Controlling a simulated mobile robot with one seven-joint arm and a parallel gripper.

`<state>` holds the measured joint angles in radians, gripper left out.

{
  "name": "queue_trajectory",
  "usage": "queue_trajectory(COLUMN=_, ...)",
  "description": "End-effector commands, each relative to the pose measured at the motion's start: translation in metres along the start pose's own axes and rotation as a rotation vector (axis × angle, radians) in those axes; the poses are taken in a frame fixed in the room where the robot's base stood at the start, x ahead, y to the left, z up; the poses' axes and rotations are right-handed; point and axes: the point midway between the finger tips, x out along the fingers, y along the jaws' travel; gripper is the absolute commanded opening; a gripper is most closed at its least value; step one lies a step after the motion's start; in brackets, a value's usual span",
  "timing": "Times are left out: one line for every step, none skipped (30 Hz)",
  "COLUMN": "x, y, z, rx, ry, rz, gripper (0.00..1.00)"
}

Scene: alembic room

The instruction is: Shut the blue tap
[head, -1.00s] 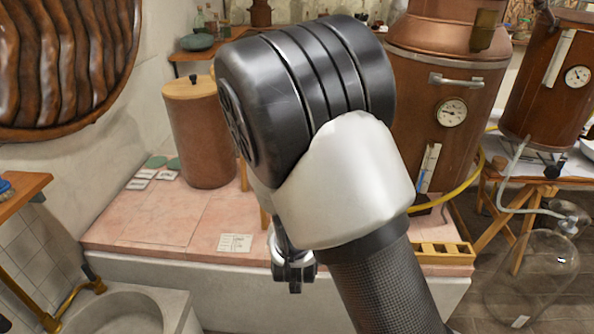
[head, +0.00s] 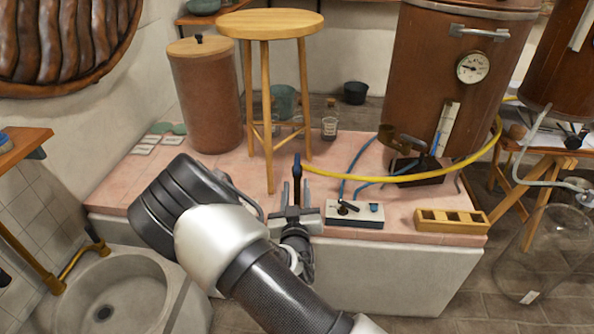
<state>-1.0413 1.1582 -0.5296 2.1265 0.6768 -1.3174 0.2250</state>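A white block (head: 338,216) on the pink tiled platform carries a black lever (head: 348,206) and a small blue part (head: 374,207). Either could belong to the blue tap; I cannot tell which way a handle is turned. Two blue hoses (head: 356,155) run from near the block toward the copper still. My gripper (head: 296,192) is just left of the block, over the platform's front, with its two fingers apart. A dark blue upright piece (head: 297,168) shows between and beyond the fingers, near the yellow hose's end; I cannot tell whether they touch it.
A wooden stool (head: 270,25) stands on the platform behind my gripper. A yellow hose (head: 400,183) curves to the right. A wooden rack (head: 451,222) lies right of the block. The copper still (head: 425,60) stands behind. A stone basin (head: 128,285) is at lower left.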

Motion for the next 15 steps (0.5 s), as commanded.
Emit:
queue_trajectory(x=0.012, y=0.001, z=0.001, rx=0.001, ry=0.002, rz=0.002, gripper=0.33)
queue_trajectory(x=0.019, y=0.001, z=0.001, rx=0.0, ry=0.002, rz=0.001, gripper=0.33)
queue_trajectory(x=0.028, y=0.001, z=0.001, rx=0.0, ry=0.002, rz=0.002, gripper=0.33)
queue_trajectory(x=0.034, y=0.0, z=0.001, rx=0.0, ry=0.002, rz=0.001, gripper=0.33)
queue_trajectory(x=0.04, y=0.001, z=0.001, rx=0.0, ry=0.001, rz=0.001, gripper=0.33)
queue_trajectory(x=0.048, y=0.001, z=0.001, rx=0.0, ry=0.002, rz=0.001, gripper=0.33)
queue_trajectory(x=0.054, y=0.001, z=0.001, rx=-0.001, ry=0.001, rz=0.001, gripper=0.33)
queue_trajectory(x=0.059, y=0.0, z=0.001, rx=-0.001, ry=0.001, rz=0.001, gripper=0.33)
queue_trajectory(x=0.065, y=0.0, z=0.001, rx=-0.001, ry=0.0, rz=0.001, gripper=0.33)
queue_trajectory(x=0.069, y=0.0, z=0.001, rx=-0.001, ry=0.0, rz=0.001, gripper=0.33)
queue_trajectory(x=0.073, y=0.0, z=0.001, rx=-0.001, ry=0.0, rz=0.001, gripper=0.33)
queue_trajectory(x=0.078, y=0.001, z=0.001, rx=0.0, ry=0.0, rz=0.001, gripper=0.33)
queue_trajectory(x=0.081, y=0.001, z=0.001, rx=-0.001, ry=0.0, rz=0.001, gripper=0.33)
queue_trajectory(x=0.083, y=0.001, z=0.001, rx=-0.001, ry=0.0, rz=0.001, gripper=0.33)
queue_trajectory(x=0.086, y=0.001, z=0.001, rx=-0.001, ry=0.0, rz=0.001, gripper=0.33)
